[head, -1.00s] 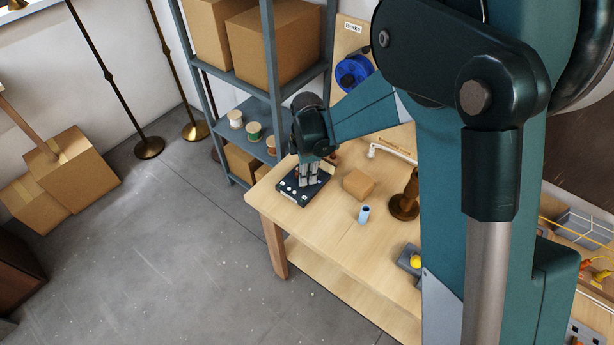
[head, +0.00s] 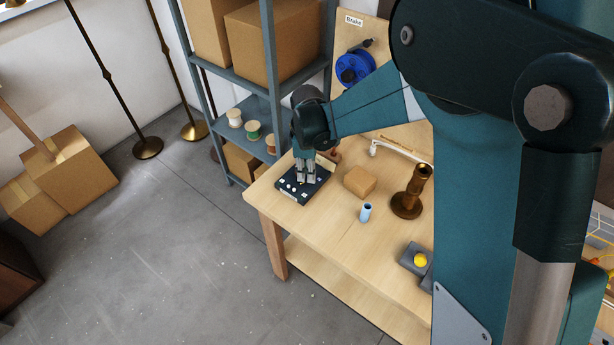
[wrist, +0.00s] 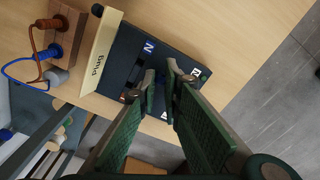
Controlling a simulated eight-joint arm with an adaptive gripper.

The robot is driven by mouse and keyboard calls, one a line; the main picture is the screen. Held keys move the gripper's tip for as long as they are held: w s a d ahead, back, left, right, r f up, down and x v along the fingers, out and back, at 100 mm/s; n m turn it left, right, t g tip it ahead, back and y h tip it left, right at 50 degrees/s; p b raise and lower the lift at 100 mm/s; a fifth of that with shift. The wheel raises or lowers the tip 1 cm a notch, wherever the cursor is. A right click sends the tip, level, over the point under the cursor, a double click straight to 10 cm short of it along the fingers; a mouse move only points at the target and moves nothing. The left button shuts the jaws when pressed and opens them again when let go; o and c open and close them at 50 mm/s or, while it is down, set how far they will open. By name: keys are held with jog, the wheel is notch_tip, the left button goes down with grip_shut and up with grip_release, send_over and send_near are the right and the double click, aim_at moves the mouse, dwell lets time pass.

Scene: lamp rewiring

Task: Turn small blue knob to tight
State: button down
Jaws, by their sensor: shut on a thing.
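A dark box (head: 318,187) with white marks on its top lies at the left end of the workbench. It also shows in the wrist view as a dark panel (wrist: 125,58) with white letter labels. My gripper (head: 305,181) points down over the box, its fingertips low at the top face. In the wrist view my gripper (wrist: 160,82) has its fingertips close together over the panel. A bit of blue, the small blue knob (wrist: 160,79), shows between them. The fingers hide most of the knob, and its turn position cannot be read.
On the workbench (head: 330,225) stand a cardboard block (head: 360,182), a light blue cylinder (head: 366,212) and a brass part (head: 408,200). A wooden block with plugs and cables (wrist: 55,45) stands beside the panel in the wrist view. A shelf (head: 265,105) rises behind.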

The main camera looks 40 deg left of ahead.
jog(key=m+b, duration=0.2)
jog(key=m, duration=0.2)
jog(key=shift+f+m, duration=0.1)
jog(key=shift+m, duration=0.2)
jog(key=m+b, duration=0.1)
jog(key=m, duration=0.3)
jog(key=shift+m+b, duration=0.3)
jog(key=shift+b, duration=0.05)
jog(key=c, duration=2.5)
grip_release()
jog(key=shift+r, duration=0.25)
notch_tip(320, 180, up, 12)
jog(key=shift+f, duration=0.1)
